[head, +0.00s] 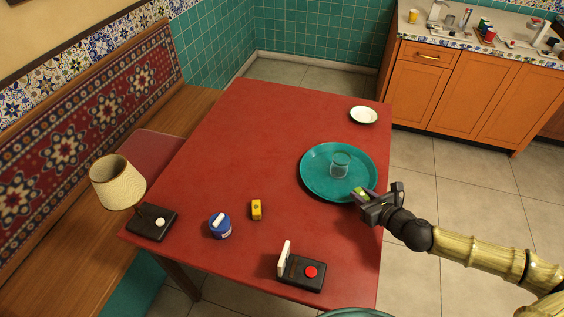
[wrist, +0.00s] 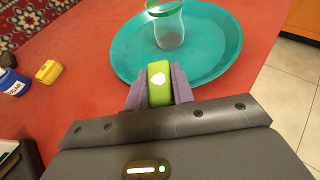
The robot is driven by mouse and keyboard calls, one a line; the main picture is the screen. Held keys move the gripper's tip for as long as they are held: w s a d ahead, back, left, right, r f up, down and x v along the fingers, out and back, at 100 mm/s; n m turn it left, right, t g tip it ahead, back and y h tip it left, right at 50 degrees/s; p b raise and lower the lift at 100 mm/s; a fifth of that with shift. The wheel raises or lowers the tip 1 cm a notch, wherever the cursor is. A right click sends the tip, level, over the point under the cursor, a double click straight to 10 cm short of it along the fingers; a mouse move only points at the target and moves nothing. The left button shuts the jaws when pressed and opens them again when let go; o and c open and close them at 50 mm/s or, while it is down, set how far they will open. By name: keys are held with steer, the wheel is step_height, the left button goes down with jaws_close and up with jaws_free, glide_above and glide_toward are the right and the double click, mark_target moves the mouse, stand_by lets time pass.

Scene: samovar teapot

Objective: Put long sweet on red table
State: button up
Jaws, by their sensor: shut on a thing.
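My gripper (head: 368,197) is shut on a green sweet with a white mark (wrist: 159,85); I take it for the long sweet. In the wrist view the sweet sits between the two grey fingers, its lower end hidden by the gripper body. In the head view the gripper is at the near right rim of the teal round tray (head: 318,189). I cannot tell whether the sweet touches the tray or the table. The red table (head: 240,130) fills the middle of the head view.
A clear glass (head: 340,165) stands on the tray. A white saucer (head: 363,115) is at the back right. A yellow block (head: 256,210), a blue sugar jar (head: 220,228), a black box with a red button (head: 305,273) and a lamp (head: 118,184) are nearer. The table's middle is clear.

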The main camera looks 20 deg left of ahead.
steer(key=s+a+n+g, duration=0.1)
steer(key=s+a+r+n+g+y+b, duration=0.1)
steer(key=a+n+g, duration=0.1)
steer(key=s+a+r+n+g+y, duration=0.1)
steer(key=a, duration=0.1)
steer(key=shift+s+r+n+g, duration=0.1)
steer(key=shift+s+n+g, duration=0.2)
steer(key=shift+g, duration=0.1)
steer(key=s+a+r+n+g+y+b, duration=0.1)
steer(key=s+a+r+n+g, duration=0.2)
steer(key=s+n+g, duration=0.1)
steer(key=shift+s+a+r+g, duration=0.15)
steer(key=shift+s+r+g, duration=0.2)
steer(key=shift+s+g, duration=0.3)
step_height(320, 180, down, 6)
steer(key=shift+s+r+b, duration=0.1)
steer(key=shift+r+b, duration=0.1)
steer(key=shift+b, duration=0.5)
steer(key=shift+f, duration=0.35)
steer(key=shift+f, duration=0.1)
